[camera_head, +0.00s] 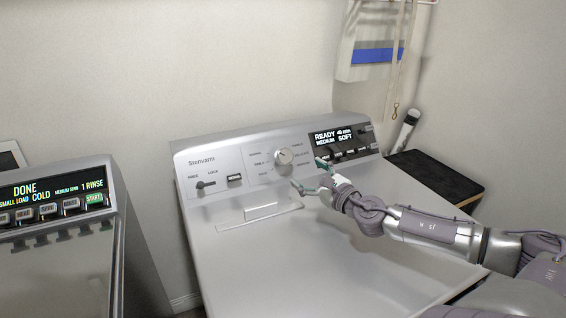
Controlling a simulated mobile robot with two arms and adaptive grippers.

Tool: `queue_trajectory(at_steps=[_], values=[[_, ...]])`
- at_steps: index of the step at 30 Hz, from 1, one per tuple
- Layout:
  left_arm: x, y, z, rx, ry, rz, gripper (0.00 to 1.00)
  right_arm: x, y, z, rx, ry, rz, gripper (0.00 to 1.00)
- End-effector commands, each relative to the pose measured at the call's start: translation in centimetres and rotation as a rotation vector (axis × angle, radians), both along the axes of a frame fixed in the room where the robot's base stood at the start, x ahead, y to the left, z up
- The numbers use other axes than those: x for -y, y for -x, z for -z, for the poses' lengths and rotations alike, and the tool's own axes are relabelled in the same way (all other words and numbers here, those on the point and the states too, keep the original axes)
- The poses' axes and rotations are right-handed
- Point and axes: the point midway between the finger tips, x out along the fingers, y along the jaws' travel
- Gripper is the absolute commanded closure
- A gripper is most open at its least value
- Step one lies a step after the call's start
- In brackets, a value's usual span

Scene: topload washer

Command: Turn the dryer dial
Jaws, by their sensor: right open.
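The dryer (330,262) is the white machine in the middle with a raised control panel. Its dial (284,156) is a round, pale knob in the middle of that panel, ringed by printed settings. The panel's display (338,136) reads READY, MEDIUM, SOFT. My right gripper (307,175) comes in from the right, just below and to the right of the dial. Its green-tipped fingers are spread apart with nothing between them. It appears apart from the dial, which is fully visible. My left gripper is not in view.
A second machine (66,256) with a DONE display stands at the left, with a gap between. A dark-topped surface (436,178) is right of the dryer.

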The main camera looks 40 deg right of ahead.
Motion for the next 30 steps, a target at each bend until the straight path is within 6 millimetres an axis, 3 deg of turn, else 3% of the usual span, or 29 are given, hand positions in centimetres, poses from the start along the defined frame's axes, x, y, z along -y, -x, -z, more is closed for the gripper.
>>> queue_trajectory(at_steps=[6, 18, 30], values=[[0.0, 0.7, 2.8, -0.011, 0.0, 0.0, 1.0, 0.4, -3.5, 0.3, 0.003, 0.009, -0.002, 0.2], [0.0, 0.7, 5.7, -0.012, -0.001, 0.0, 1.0, 0.9, -6.2, 0.0, 0.006, 0.003, 0.004, 0.2], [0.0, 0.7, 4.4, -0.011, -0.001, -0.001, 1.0, 1.3, -8.1, -0.3, 0.004, -0.004, 0.009, 0.2]])
